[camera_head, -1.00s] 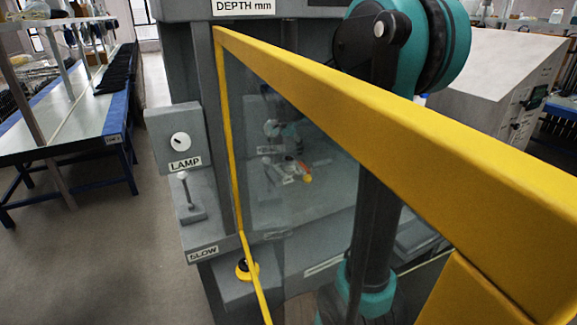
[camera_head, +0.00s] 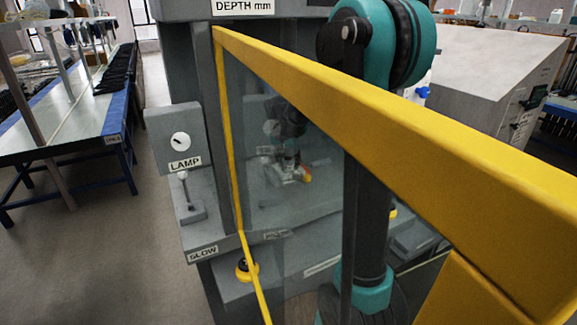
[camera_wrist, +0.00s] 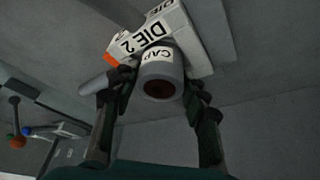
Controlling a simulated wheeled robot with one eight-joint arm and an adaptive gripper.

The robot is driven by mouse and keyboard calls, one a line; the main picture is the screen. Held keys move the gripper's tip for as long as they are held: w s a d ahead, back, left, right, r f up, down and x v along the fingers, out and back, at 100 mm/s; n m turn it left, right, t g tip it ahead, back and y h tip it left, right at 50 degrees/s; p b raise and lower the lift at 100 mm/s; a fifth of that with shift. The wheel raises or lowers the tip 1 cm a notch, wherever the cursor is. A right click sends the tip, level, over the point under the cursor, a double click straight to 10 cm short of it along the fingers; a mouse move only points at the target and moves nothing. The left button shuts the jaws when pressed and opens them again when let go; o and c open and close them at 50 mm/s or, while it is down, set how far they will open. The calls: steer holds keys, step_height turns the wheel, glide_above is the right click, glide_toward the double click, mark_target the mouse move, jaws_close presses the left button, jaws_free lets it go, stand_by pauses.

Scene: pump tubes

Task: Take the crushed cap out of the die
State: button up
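In the wrist view, a short grey cylinder marked CAP (camera_wrist: 160,72), with a reddish-brown hollow end, sits against the white block labelled DIE 2 (camera_wrist: 150,38). It appears to be the cap; crushing is hard to make out. My gripper (camera_wrist: 160,95) has one finger on each side of the cylinder, with the fingertips close to its sides. The fingers are spread, and I see no clear grip; contact is unclear. In the head view my gripper (camera_head: 291,160) is small behind the clear panel, just above the white die with an orange end (camera_head: 305,175).
A yellow-framed clear guard (camera_head: 400,115) crosses in front of the grey press. LAMP (camera_head: 181,142) and SLOW (camera_head: 203,252) controls are at its left. A yellow-and-black button (camera_head: 246,268) sits low. In the wrist view, small levers with coloured ends (camera_wrist: 30,130) are at the left.

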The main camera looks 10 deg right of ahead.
steer(key=c, duration=0.8)
steer(key=shift+r, duration=0.1)
